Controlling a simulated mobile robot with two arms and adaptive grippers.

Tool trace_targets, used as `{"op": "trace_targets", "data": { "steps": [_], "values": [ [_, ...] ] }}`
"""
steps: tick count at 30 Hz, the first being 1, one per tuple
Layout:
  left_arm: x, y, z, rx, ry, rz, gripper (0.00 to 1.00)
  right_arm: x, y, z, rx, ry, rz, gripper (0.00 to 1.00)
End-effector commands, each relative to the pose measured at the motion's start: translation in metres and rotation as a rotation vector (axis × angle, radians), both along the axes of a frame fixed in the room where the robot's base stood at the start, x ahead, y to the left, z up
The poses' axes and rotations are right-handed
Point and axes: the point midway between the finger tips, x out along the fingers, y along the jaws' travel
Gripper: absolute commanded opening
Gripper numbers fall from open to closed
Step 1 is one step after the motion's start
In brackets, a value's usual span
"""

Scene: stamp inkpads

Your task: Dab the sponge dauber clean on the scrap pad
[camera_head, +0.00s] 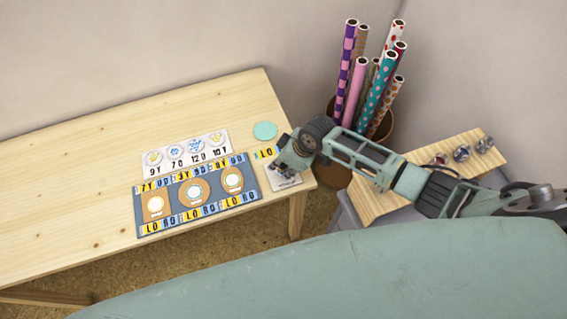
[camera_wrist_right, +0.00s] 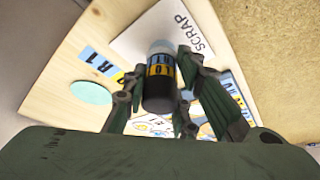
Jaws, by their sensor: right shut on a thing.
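My right gripper (camera_head: 284,164) is over the table's right end, above the white scrap pad (camera_head: 287,185). In the right wrist view the gripper (camera_wrist_right: 160,73) is shut on the sponge dauber (camera_wrist_right: 158,97), which has a dark body, a yellow and blue label band and a pale end. That end points at the scrap pad (camera_wrist_right: 142,42), marked SCRAP. I cannot tell whether it touches the pad. The dauber is hidden by the gripper in the head view. My left gripper is not in view.
A teal disc (camera_head: 265,130) lies behind the gripper. A pot (camera_head: 336,175) of patterned rolls stands beyond the table.

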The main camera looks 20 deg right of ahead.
Motion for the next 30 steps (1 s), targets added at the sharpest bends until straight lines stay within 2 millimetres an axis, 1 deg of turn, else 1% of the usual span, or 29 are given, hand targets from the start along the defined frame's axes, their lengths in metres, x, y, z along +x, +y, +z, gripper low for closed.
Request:
{"op": "trace_targets", "data": {
  "steps": [30],
  "values": [
    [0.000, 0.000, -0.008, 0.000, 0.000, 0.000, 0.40, 0.000, 0.000, -0.012, 0.001, -0.001, 0.000, 0.06]
  ]
}}
